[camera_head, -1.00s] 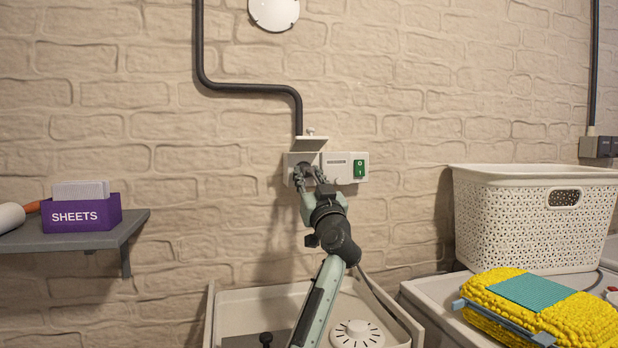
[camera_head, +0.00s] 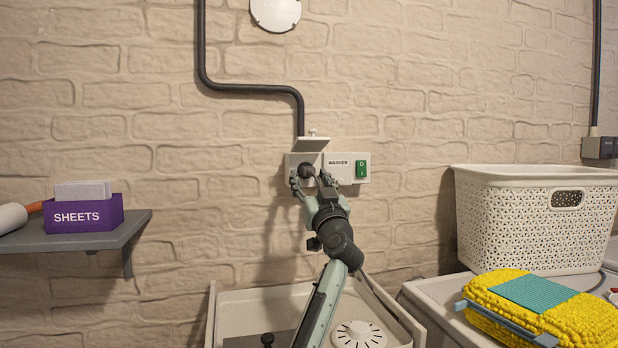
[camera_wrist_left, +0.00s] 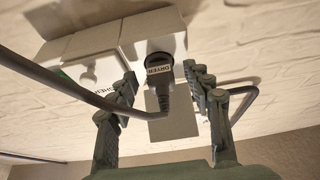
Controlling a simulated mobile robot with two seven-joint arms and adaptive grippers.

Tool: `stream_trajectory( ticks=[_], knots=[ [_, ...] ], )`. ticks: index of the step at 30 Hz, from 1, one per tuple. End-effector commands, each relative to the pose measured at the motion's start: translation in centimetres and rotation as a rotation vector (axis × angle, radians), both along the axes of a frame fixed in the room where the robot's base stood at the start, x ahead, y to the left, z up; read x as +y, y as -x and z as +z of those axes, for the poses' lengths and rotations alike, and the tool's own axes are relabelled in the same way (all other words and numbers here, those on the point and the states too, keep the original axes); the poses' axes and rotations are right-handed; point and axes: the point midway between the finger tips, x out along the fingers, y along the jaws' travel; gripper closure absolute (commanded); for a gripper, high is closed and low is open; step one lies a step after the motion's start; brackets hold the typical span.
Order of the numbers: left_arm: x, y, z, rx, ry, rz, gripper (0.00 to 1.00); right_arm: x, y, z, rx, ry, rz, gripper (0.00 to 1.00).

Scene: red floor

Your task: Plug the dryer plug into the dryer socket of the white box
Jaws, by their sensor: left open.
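The white box (camera_head: 346,158) is fixed to the brick wall, with a WASHER label and a green switch on its right part. The dark dryer plug (camera_head: 307,171) is at the socket in the box's left part, which it covers. In the left wrist view the plug (camera_wrist_left: 159,70) shows its DRYER label and its end meets the box; how deep it sits I cannot tell. Its cable end points away from the box. My left gripper (camera_head: 310,179) is open, its fingers on either side of the plug and apart from it in the left wrist view (camera_wrist_left: 160,80). My right gripper is out of view.
A small white flap (camera_head: 312,143) juts out above the socket, below a dark conduit (camera_head: 240,88). A shelf (camera_head: 110,238) with a purple SHEETS box (camera_head: 83,214) is at left. A white basket (camera_head: 500,222) and a yellow bundle (camera_head: 570,318) are at right.

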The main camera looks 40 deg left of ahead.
Motion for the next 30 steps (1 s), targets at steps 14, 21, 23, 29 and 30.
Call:
stream_trajectory(
  ticks=[14,21,23,29,30],
  knots=[
    [-6.5,5.5,-3.9,0.001,0.000,-0.001,0.49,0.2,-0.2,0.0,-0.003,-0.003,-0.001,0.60],
    [-7.5,6.4,-4.4,0.000,0.000,0.001,0.49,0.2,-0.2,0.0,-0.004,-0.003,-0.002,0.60],
    [-7.5,6.4,-4.4,0.000,0.000,0.001,0.49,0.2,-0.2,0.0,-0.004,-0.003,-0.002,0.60],
    [-7.5,6.4,-4.4,0.000,0.000,0.000,0.49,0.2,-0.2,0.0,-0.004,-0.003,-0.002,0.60],
    [-7.5,6.4,-4.4,0.000,0.000,0.000,0.49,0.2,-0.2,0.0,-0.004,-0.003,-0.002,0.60]
  ],
)
